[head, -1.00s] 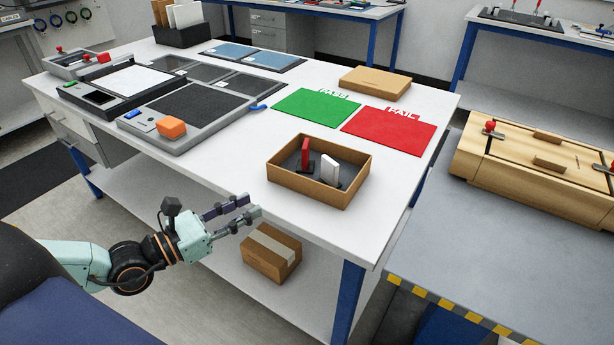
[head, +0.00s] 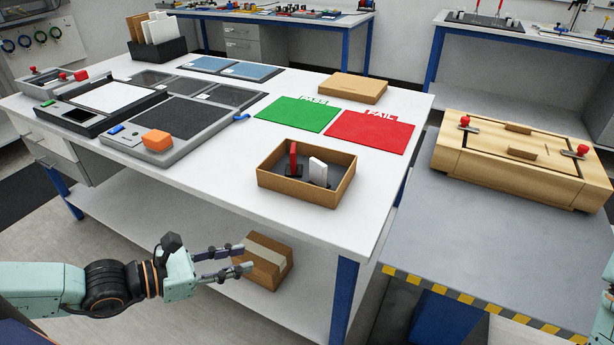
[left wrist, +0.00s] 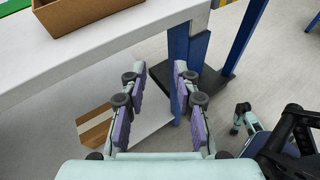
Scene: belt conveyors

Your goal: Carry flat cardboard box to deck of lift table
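The flat cardboard box (head: 353,87) lies closed on the back right of the white table, behind the green and red mats. The lift table's grey deck (head: 440,235), with a yellow-black striped edge, stands at the right. A wooden fixture with red knobs rests on its far part; the near part is bare. My left gripper (head: 243,259) is open and empty in front of the white table, below its top and far from the flat box. Its parted fingers show in the left wrist view (left wrist: 160,78). Only a sliver of my right arm shows at the right edge; its gripper is out of view.
An open cardboard tray (head: 262,180) with a red and a white item stands near the table's front edge. A taped carton (head: 268,262) sits on the lower shelf behind my left gripper. The wooden fixture (head: 520,165) takes up the deck's far part.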

